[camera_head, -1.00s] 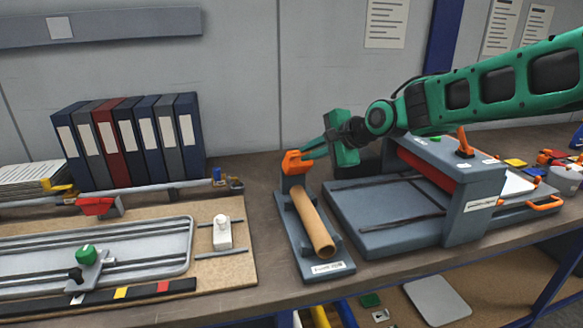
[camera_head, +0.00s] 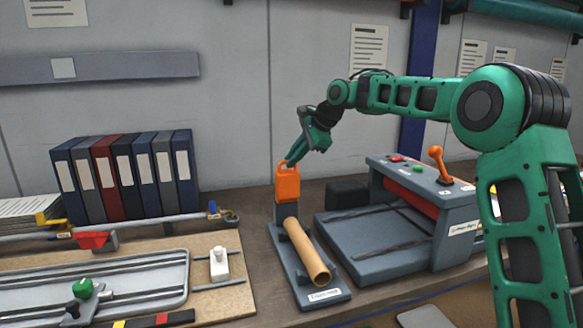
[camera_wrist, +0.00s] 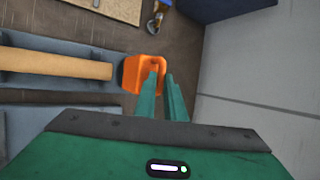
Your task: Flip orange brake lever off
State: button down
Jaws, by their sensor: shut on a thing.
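The orange brake lever (camera_head: 288,186) stands upright at the back end of a narrow grey stand (camera_head: 327,294) that holds a brown cardboard tube. It has a loop at its top. My gripper (camera_head: 290,163) comes down from the upper right and is shut on this loop. In the wrist view, the lever (camera_wrist: 132,74) lies beyond the tube's end, with the tips of my green gripper (camera_wrist: 162,72) at its loop. One finger overlaps the lever, so the exact contact is partly hidden.
A grey machine (camera_head: 380,252) with a red roller and another orange lever (camera_head: 438,163) stands close on the right. A board with a metal tray (camera_head: 110,270) lies on the left. Several binders (camera_head: 127,176) stand behind it. The wall is close behind.

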jog(key=shift+w+a+r, duration=0.2)
jog(key=shift+w+r, duration=0.1)
jog(key=shift+w, duration=0.2)
jog(key=shift+w+a+r, duration=0.15)
jog(key=shift+w+r, duration=0.1)
jog(key=shift+w, duration=0.25)
jog(key=shift+d, duration=0.1)
jog(key=c, duration=2)
grip_release()
jog(key=shift+o, duration=0.9)
jog(key=shift+w+f, duration=0.25)
jog(key=shift+w, duration=0.05)
jog(key=shift+w+f, duration=0.35)
jog(key=shift+s+r, duration=0.15)
jog(key=shift+s, duration=0.05)
jog(key=shift+d, duration=0.1)
